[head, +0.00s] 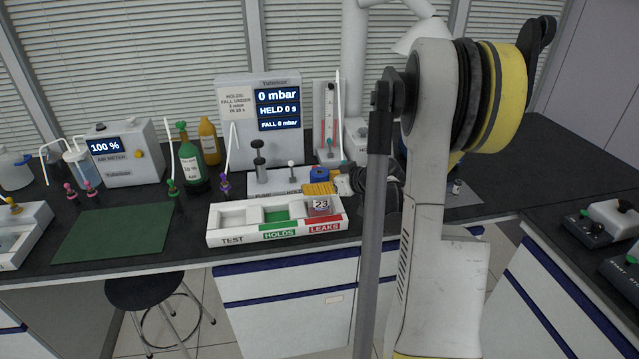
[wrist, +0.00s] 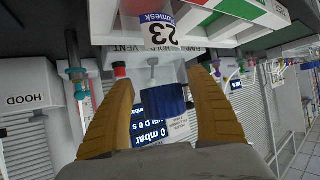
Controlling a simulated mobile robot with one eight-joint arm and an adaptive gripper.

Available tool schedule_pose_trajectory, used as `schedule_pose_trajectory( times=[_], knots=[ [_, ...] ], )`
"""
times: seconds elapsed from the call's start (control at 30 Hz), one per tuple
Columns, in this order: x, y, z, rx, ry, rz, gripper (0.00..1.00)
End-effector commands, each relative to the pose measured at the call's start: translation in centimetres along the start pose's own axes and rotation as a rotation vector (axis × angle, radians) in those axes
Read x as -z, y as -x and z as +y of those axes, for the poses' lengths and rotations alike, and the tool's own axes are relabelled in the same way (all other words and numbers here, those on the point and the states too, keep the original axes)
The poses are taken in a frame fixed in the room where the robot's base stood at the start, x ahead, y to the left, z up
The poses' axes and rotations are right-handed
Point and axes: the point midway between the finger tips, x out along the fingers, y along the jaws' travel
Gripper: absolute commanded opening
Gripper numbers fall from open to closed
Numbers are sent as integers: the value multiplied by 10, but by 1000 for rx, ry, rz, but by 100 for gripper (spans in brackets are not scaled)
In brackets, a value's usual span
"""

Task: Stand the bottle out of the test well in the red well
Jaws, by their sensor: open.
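The white tray (head: 226,240) has a TEST well at left, a green HOLDS well (head: 276,215) in the middle and a red LEAKS well at right, marked by its red label (head: 325,225). The clear bottle labelled 23 (head: 321,206) stands upright at the red well; its base is hidden. The test well (head: 236,218) looks empty. In the wrist view the bottle (wrist: 157,32) has a dark blue cap (wrist: 164,101). My gripper (head: 318,188) is open, its yellow fingers on either side of the bottle (wrist: 160,74). I cannot tell whether they touch it.
Behind the tray stand the pressure display (head: 278,108), reading 0 mbar, and a plunger stand (head: 258,160). A green bottle (head: 190,160) and small coloured droppers are to the left. The green mat (head: 113,233) is clear.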

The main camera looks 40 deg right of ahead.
Motion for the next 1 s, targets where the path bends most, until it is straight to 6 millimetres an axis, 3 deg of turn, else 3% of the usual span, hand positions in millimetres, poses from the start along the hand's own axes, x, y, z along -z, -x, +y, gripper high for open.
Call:
schedule_pose_trajectory(
  times=[0.17, 0.6, 0.87, 0.93, 1.0],
  knots=[
    [4, 15, 1, -2, -2, 0, 66],
    [4, 106, 1, -3, -2, 0, 66],
    [3, 122, -1, 1, 0, -1, 66],
    [6, 120, -8, 8, -4, -12, 66],
    [12, 115, -28, 27, -14, -44, 66]
  ],
)
